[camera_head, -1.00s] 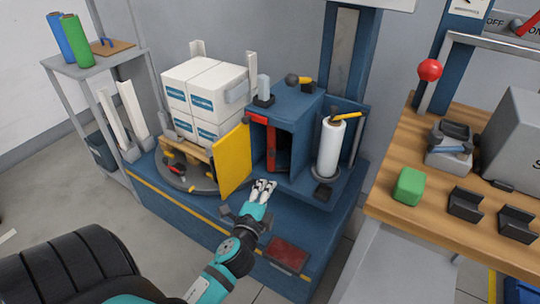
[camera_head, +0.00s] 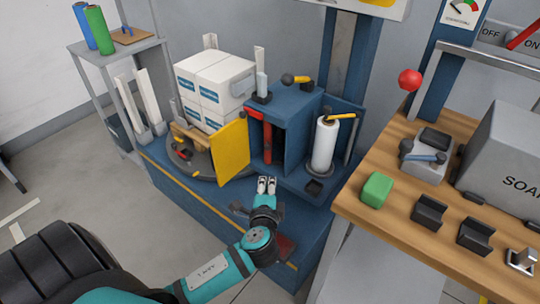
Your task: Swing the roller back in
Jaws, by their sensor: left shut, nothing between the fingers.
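The roller (camera_head: 325,144) is a white upright film roll with a yellow handle (camera_head: 341,116) on top. It stands on a dark blue swung-out carrier (camera_head: 300,180) at the right of the blue cabinet (camera_head: 290,120). My left gripper (camera_head: 266,183) is shut and empty. It is above the blue platform, in front of the cabinet and left of the roller, apart from it. A yellow panel (camera_head: 230,152) stands open left of the cabinet. My right gripper is not in view.
White boxes (camera_head: 215,85) sit on a pallet on a round turntable (camera_head: 185,165) at left. A wooden bench (camera_head: 400,205) at right carries a green block (camera_head: 376,189), dark holders and a grey box (camera_head: 505,150). The platform front is mostly clear.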

